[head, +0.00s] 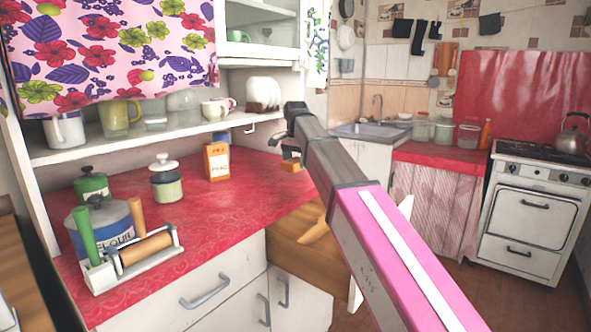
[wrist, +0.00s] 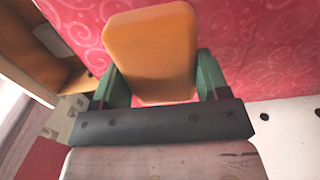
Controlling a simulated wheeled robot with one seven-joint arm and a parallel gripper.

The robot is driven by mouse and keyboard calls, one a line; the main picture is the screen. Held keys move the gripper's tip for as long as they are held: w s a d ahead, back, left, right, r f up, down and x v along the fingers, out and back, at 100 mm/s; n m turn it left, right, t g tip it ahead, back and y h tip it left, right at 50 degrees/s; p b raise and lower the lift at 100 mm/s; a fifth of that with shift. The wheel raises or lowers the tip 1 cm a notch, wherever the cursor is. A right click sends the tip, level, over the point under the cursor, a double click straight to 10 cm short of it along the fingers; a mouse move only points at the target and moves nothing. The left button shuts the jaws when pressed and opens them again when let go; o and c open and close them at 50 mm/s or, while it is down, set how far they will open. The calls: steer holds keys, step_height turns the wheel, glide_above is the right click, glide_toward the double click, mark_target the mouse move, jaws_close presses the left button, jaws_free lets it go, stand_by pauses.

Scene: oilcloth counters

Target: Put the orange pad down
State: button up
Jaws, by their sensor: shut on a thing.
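The orange pad (wrist: 150,50) is a flat block with rounded corners, held between the two green fingers of my gripper (wrist: 161,82) in the wrist view. The gripper is shut on it. Behind the pad in that view is the red patterned countertop (wrist: 242,45). In the head view the pad (head: 291,166) is small, at the gripper (head: 291,154), over the right part of the red counter (head: 225,205). I cannot tell whether the pad touches the counter. My arm hides part of the area to its right.
An orange box (head: 216,162) stands on the counter left of the pad. A lidded jar (head: 166,180), a green canister (head: 91,187), a flour tin (head: 100,226) and a rolling-pin rack (head: 130,258) stand further left. The counter's front middle is clear. A shelf (head: 180,133) overhangs the back.

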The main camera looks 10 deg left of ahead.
mark_target(296, 160)
steer(key=shift+f, duration=1.35)
steer(key=shift+f, duration=0.1)
steer(key=o, duration=0.9)
step_height(296, 160, up, 12)
steer(key=shift+r, duration=0.15)
